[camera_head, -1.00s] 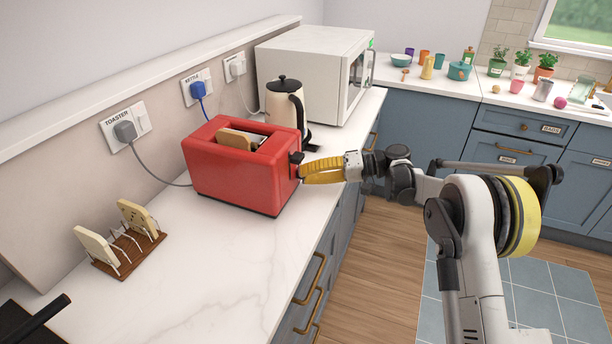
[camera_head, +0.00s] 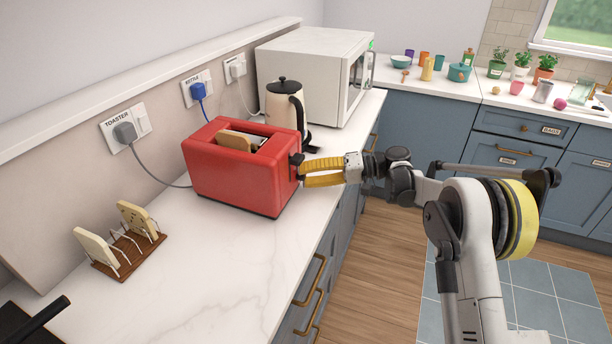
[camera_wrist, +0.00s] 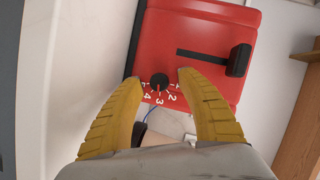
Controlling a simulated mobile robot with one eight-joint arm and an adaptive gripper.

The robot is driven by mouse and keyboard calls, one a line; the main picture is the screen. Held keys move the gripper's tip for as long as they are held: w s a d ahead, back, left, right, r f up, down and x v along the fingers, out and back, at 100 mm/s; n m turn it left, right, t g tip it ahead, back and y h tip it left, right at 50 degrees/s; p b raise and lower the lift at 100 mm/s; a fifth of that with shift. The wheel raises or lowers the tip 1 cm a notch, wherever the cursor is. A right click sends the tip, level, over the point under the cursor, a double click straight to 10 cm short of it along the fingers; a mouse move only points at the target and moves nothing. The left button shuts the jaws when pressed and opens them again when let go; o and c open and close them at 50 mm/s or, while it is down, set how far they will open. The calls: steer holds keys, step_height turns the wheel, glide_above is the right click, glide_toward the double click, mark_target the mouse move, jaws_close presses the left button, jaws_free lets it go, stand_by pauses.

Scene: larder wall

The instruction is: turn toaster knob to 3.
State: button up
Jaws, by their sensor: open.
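The red toaster (camera_head: 235,178) stands on the counter, with a slice of bread (camera_head: 238,140) in its slot. Its round black knob (camera_wrist: 160,81) is on the end face, with white numerals around its lower side. The 3 is straight below the knob in the wrist view. A pale mark on the knob seems to point down towards the 3, but it is small. My gripper (camera_head: 302,173) is at this end face. In the wrist view its yellow fingers (camera_wrist: 160,79) are open on either side of the knob, apart from it. In the head view the knob is hidden.
The toaster's black lever (camera_wrist: 238,60) sticks out beside the right finger. A kettle (camera_head: 284,105) and a microwave (camera_head: 312,70) stand behind the toaster. A toast rack (camera_head: 128,243) is at the front left. The counter in front of the toaster is clear.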

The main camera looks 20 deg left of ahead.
steer(key=v, duration=1.2)
steer(key=shift+r, duration=0.1)
